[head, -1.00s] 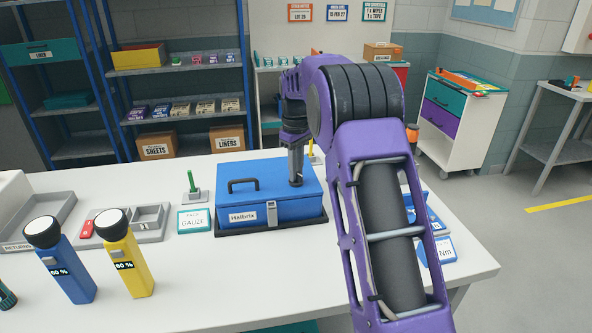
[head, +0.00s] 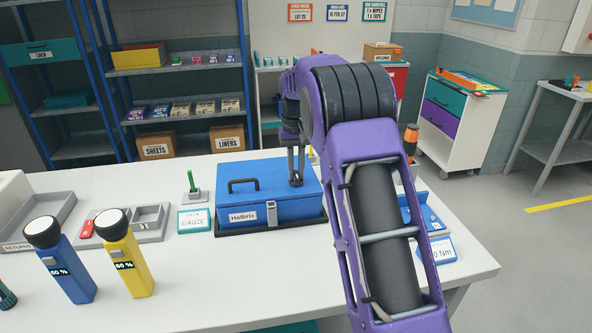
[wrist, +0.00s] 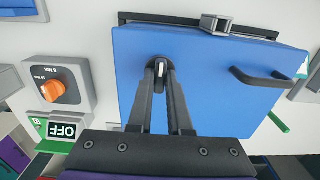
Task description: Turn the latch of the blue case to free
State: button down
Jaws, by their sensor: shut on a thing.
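The blue case (head: 262,205) sits closed in a dark tray on the white table, labelled Halbrix. Its black carry handle (head: 243,185) and a grey front clasp (head: 271,213) show.
A yellow flashlight (head: 125,258) and a blue one (head: 62,265) stand at the front left. A gauze card (head: 194,220) and grey trays (head: 150,220) lie left of the case. An orange knob (wrist: 53,90) shows beside the case in the wrist view.

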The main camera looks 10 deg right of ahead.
aim_at(296, 173)
dwell(0.4)
jog(key=c, duration=0.8)
grip_release()
jog(key=shift+c, duration=0.2)
notch_tip(296, 173, up, 17)
jog(key=shift+r, duration=0.2)
